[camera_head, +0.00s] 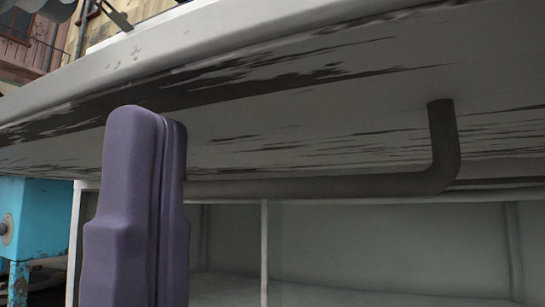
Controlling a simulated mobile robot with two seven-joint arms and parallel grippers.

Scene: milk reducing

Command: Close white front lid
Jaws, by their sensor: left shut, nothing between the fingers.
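The white front lid (330,95) spans the upper part of the view as a broad, tilted panel with dark scraped streaks. Its thick light edge (200,47) runs along the top. A dark bent bar handle (443,150) stands out from the lid's face. My left gripper (147,125) is purple, upright and shut, with nothing between its fingers. It is in front of the handle's left part and hides that end. I cannot tell whether it touches the handle or the lid. My right gripper is out of view.
Below the lid is a pale, open compartment (380,250) with a thin upright post (264,250). A blue, rusty-edged object (38,215) stands at the left. Buildings show at the upper left.

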